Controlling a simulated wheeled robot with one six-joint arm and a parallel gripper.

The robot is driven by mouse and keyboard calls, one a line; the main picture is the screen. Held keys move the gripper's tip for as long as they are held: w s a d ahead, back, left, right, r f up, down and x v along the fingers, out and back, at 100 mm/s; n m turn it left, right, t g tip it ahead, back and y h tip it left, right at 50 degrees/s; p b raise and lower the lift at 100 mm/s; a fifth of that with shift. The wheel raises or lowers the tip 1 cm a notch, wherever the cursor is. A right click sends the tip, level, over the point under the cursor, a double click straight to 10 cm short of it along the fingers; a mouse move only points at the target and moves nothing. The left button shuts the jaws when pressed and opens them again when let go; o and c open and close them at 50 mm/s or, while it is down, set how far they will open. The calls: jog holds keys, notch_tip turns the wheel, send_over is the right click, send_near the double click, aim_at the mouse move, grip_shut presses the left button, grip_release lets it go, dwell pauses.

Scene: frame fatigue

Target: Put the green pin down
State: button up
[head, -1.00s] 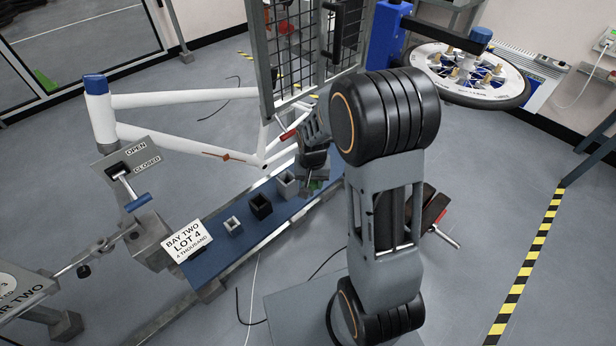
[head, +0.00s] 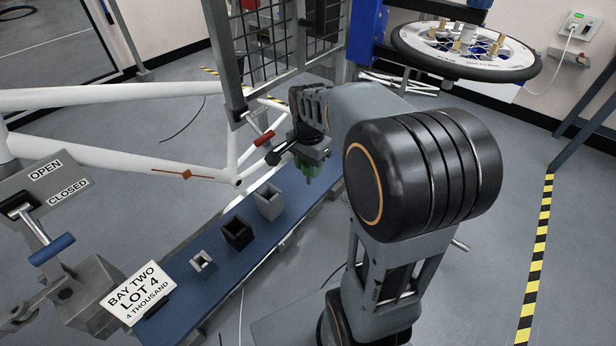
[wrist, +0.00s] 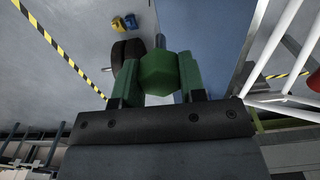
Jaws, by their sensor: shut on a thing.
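The green pin (wrist: 158,74) shows a faceted head in the wrist view. My gripper (head: 310,168) is shut on it, with one green finger on each side. In the head view my gripper is over the far end of the blue bench top (head: 222,285), beyond the sockets. Green shows under the gripper there, but I cannot tell pin from fingers. Three square, open-topped sockets stand in a row on the bench: a small light grey one (head: 202,263), a black one (head: 237,233) and a larger grey one (head: 269,202).
A white bicycle frame (head: 110,151) runs along the bench's left. A red-handled lever (head: 263,139) is close left of my gripper. A mesh gate (head: 270,45) stands behind. A lot sign (head: 138,293) and an OPEN/CLOSED lever (head: 50,249) are at the near end.

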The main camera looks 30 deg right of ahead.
jog(key=shift+w+d+f+b, duration=0.45)
jog(key=shift+w+f, duration=0.5)
jog(key=shift+f, duration=0.6)
jog(key=shift+w+d+f+b, duration=0.35)
jog(key=shift+w+f, duration=0.55)
jog(key=shift+f, duration=0.7)
jog(key=shift+w+d+f+b, duration=0.45)
jog(key=shift+w+f, duration=0.5)
jog(key=shift+f, duration=0.6)
jog(key=shift+a, duration=0.1)
jog(key=shift+f, duration=0.2)
jog(key=o, duration=1)
